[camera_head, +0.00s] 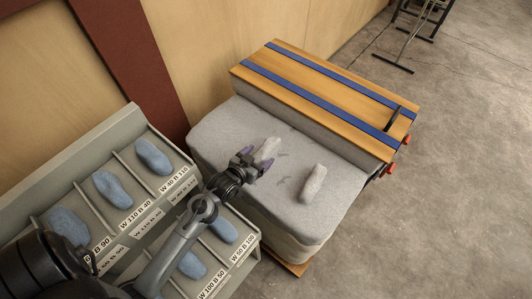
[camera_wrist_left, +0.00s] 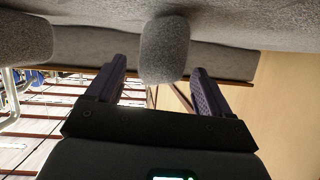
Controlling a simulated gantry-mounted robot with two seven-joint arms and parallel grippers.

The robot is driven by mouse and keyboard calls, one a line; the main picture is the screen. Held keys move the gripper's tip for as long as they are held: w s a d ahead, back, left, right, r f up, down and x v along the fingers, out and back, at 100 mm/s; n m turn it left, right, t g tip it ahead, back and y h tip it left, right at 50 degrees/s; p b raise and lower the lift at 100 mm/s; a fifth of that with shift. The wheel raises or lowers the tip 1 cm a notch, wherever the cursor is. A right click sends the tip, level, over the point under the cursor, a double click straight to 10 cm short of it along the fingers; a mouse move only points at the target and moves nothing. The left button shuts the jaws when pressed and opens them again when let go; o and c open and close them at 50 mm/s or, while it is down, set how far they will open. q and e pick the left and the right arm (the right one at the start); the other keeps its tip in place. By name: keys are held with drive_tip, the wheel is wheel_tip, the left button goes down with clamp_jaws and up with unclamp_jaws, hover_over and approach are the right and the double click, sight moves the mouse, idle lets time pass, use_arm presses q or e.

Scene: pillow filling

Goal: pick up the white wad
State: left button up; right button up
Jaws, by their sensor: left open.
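Two pale grey-white wads lie on the grey cushion (camera_head: 222,131). One wad (camera_head: 268,149) is at the fingertips of my left gripper (camera_head: 254,160); the other wad (camera_head: 313,184) lies farther right. In the left wrist view the nearer wad (camera_wrist_left: 165,46) shows between and just beyond the two open purple fingers, with a visible gap on each side. The other wad (camera_wrist_left: 24,38) shows at the left edge of that view. My left gripper is open and empty. My right gripper is not in view.
A grey sorting rack (camera_head: 126,112) with labelled compartments holding several blue wads (camera_head: 153,156) stands at the lower left. A wooden board with blue strips (camera_head: 325,88) borders the cushion at the back. Bare cushion surrounds the wads. Concrete floor (camera_head: 450,180) lies open at right.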

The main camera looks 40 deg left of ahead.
use_arm(q)
drive_tip(key=shift+x, duration=1.45)
drive_tip(key=c, duration=1.1)
drive_tip(key=shift+c, duration=0.5)
drive_tip(key=shift+r, duration=0.2)
